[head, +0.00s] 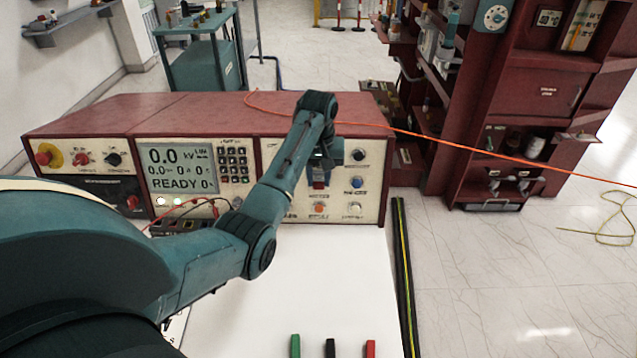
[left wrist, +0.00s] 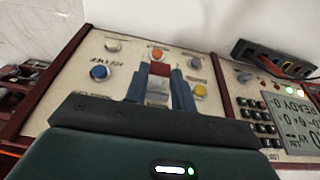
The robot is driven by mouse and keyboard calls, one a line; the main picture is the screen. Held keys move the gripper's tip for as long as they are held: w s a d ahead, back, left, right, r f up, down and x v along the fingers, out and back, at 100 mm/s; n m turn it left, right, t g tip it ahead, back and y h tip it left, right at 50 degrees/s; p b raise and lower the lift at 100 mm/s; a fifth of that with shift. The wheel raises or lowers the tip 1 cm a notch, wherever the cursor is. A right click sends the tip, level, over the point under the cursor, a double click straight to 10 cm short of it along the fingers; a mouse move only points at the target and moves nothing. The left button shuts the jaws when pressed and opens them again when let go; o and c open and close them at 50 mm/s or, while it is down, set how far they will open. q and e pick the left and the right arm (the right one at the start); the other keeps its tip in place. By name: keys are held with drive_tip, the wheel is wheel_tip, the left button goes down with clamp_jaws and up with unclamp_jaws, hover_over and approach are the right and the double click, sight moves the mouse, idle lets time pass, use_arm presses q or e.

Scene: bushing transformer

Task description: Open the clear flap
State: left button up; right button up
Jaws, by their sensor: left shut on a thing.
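My left gripper (head: 319,172) reaches over the red-topped test console and is at its right-hand control panel (head: 287,170). In the left wrist view its two blue fingers (left wrist: 159,84) stand on both sides of a small block with a red part and a paler, see-through part, which looks like the clear flap (left wrist: 157,98). The fingers are shut on it. The flap's edges and hinge are hard to make out, and the arm hides part of the panel in the head view. My right gripper does not show.
The console's display (head: 178,168) is to the left. A white tabletop (head: 300,290) in front is mostly clear, with green, black and red pieces at its near edge. An orange cable (head: 450,138) runs behind.

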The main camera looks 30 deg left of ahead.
use_arm(q)
drive_tip(key=shift+w+a+r+g+h, duration=0.2)
drive_tip(key=shift+w+r+g+h, duration=0.2)
drive_tip(key=shift+g+h, duration=0.3)
idle(0.3)
drive_tip(key=o, duration=1)
drive_tip(key=shift+g, duration=0.3)
drive_tip(key=shift+r, duration=0.1)
wheel_tip(320, 180, up, 13)
drive_tip(key=w, duration=0.1)
drive_tip(key=shift+w+a, duration=0.2)
drive_tip(key=shift+a, duration=0.25)
